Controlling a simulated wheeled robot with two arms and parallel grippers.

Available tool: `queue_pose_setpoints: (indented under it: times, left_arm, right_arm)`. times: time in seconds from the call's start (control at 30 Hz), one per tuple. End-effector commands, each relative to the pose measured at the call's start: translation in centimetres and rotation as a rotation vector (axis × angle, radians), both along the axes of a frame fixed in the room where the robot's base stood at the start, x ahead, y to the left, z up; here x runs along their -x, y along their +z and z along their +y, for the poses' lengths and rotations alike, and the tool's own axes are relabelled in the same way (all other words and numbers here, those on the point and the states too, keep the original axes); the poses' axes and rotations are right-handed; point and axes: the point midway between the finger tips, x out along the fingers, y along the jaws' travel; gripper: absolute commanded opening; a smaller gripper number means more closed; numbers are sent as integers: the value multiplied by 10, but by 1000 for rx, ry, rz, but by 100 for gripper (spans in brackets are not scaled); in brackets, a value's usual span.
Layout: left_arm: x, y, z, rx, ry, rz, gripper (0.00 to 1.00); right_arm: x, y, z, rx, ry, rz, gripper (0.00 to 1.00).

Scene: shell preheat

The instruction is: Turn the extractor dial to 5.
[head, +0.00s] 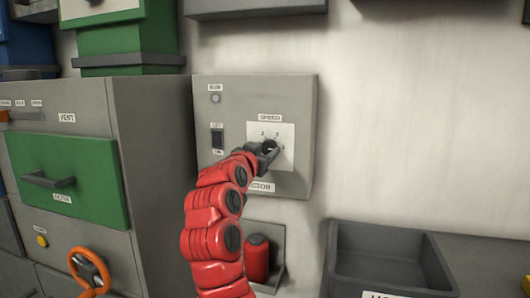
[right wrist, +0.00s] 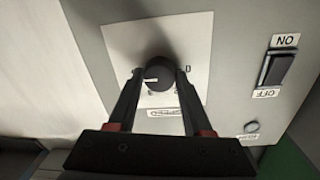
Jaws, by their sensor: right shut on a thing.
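The extractor panel (head: 302,100) is a grey box on the wall with a white dial plate (head: 286,131) labelled SPEED. The dark round dial (right wrist: 157,66) sits on this plate. My right gripper (head: 267,149) reaches it from below, its two fingers (right wrist: 159,76) closed on either side of the dial. In the right wrist view, which is upside down, a short white mark on the dial points left. A 0 stands to the right of the dial there; most other digits are hidden. My left gripper is not in view.
An ON/OFF switch (head: 217,139) and a small round lamp (head: 215,98) are left of the dial. A grey cabinet with a green drawer (head: 75,178) and orange wheel (head: 88,270) stands left. A red cylinder (head: 257,258) and grey tray (head: 385,238) are below. The right wall is clear.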

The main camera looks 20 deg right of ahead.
Motion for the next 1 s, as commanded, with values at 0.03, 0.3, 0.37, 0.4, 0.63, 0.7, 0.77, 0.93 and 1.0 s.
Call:
queue_pose_setpoints:
  times: [0.03,0.3,0.37,0.4,0.63,0.7,0.77,0.93,1.0]
  left_arm:
    - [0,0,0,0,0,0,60]
    - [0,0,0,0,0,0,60]
    - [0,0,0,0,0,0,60]
    - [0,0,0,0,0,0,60]
    - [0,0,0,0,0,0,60]
    - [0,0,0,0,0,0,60]
    - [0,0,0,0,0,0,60]
    - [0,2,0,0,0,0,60]
    - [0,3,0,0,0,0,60]
  right_arm:
    - [0,0,0,-2,0,0,0]
    - [0,0,0,-2,0,-2,0]
    - [0,0,0,-2,0,-1,57]
    - [0,0,0,-2,0,-1,64]
    - [0,0,0,-2,0,-1,80]
    - [0,0,0,-2,0,-1,80]
    - [0,0,0,-1,0,-1,80]
    - [9,1,8,-1,2,-4,80]
    - [17,1,16,1,2,-4,80]
